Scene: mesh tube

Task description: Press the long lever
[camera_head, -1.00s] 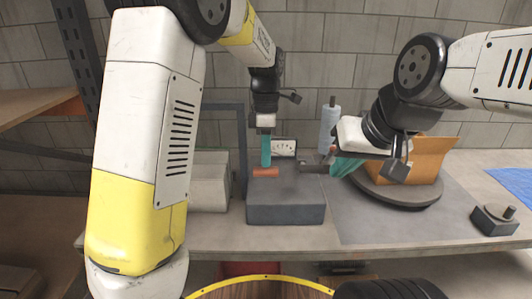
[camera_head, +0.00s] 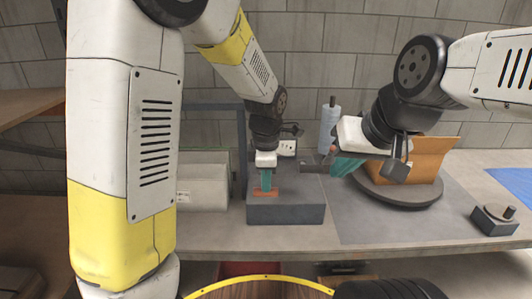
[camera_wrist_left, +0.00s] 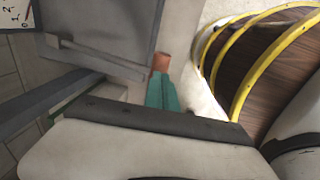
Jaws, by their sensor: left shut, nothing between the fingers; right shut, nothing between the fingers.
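A dark grey box (camera_head: 287,212) stands on the bench at centre. My right gripper (camera_head: 345,165) is shut and empty to the right of the box. Grey parts (camera_head: 312,167) stick out between them.
A turntable (camera_head: 405,195) with an orange open box (camera_head: 430,158) stands right, a small dark device (camera_head: 494,220) near the right front. A pale box (camera_head: 203,187) is left of the grey box. A blue bottle (camera_head: 329,128) stands behind. The bench front right of centre is clear.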

